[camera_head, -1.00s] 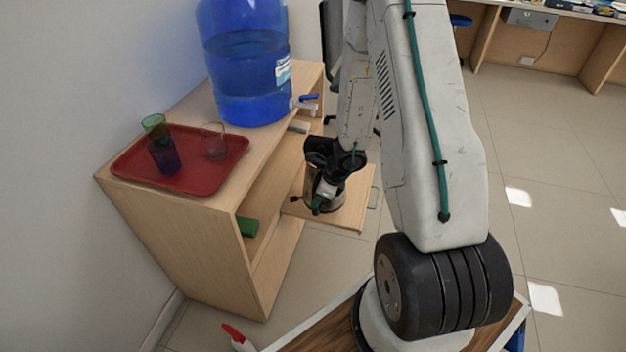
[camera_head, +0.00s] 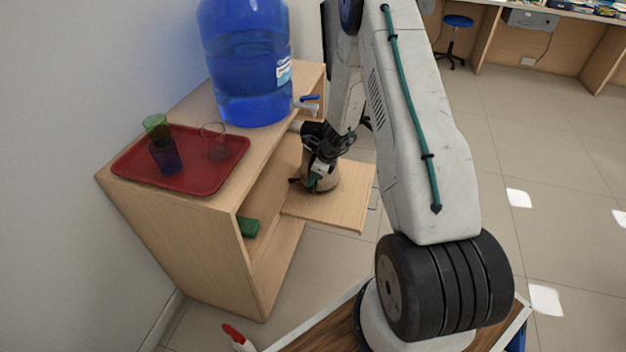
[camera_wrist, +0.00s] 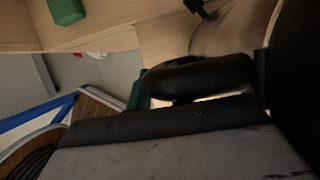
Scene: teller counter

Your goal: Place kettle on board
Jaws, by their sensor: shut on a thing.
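The kettle (camera_head: 331,181) is mostly hidden by my gripper and wrist in the head view; only part of its shiny body shows. In the wrist view its black handle (camera_wrist: 200,75) lies across the front of the gripper. My gripper (camera_head: 318,178) is shut on the kettle. The board (camera_head: 340,211) is a pale wooden pull-out shelf projecting from the cabinet's open side. The kettle appears over the board's inner part, near the cabinet. I cannot tell whether its base touches the board.
The wooden cabinet (camera_head: 190,245) carries a red tray (camera_head: 207,184) with several cups and a large blue water bottle (camera_head: 250,75) whose tap juts out above the board. A green item (camera_head: 248,227) lies on the cabinet's inner shelf. The board's outer part is clear.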

